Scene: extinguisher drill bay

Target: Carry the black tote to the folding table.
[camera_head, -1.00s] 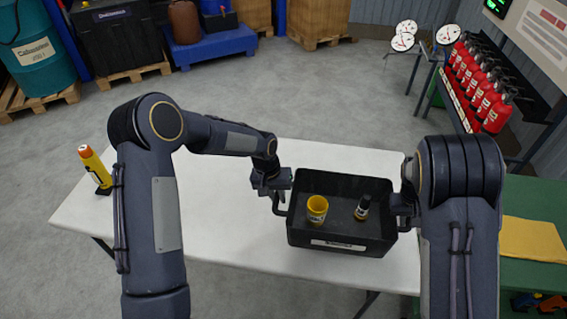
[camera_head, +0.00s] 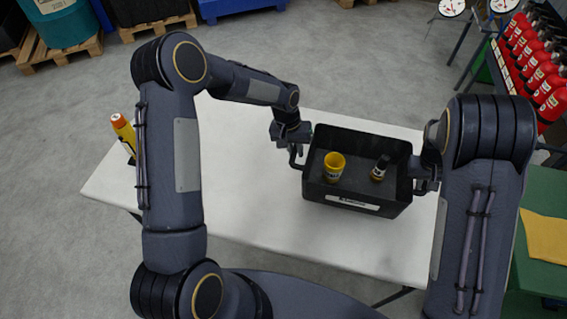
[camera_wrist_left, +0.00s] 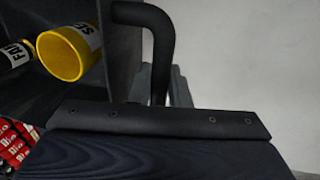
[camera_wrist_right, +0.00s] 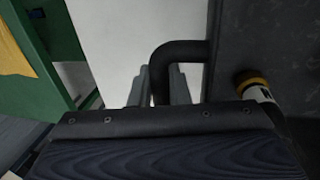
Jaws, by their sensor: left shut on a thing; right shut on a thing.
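The black tote (camera_head: 355,200) is over the right part of the white folding table (camera_head: 250,205), upright and roughly level. I cannot tell whether its base touches the tabletop. A yellow cup (camera_head: 334,168) and a dark bottle with a yellow band (camera_head: 380,168) stand inside it. My left gripper (camera_head: 294,150) is shut on the tote's left handle, a black bent bar (camera_wrist_left: 155,40) in the left wrist view. My right gripper (camera_head: 426,184) is shut on the right handle (camera_wrist_right: 180,50), partly hidden by my arm in the head view.
An orange-yellow flashlight-like object (camera_head: 124,133) stands at the table's left end. A green table (camera_head: 540,270) with a yellow cloth (camera_head: 545,237) is at the right. Red extinguishers (camera_head: 535,65) stand on a rack behind it. The tabletop left of the tote is clear.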

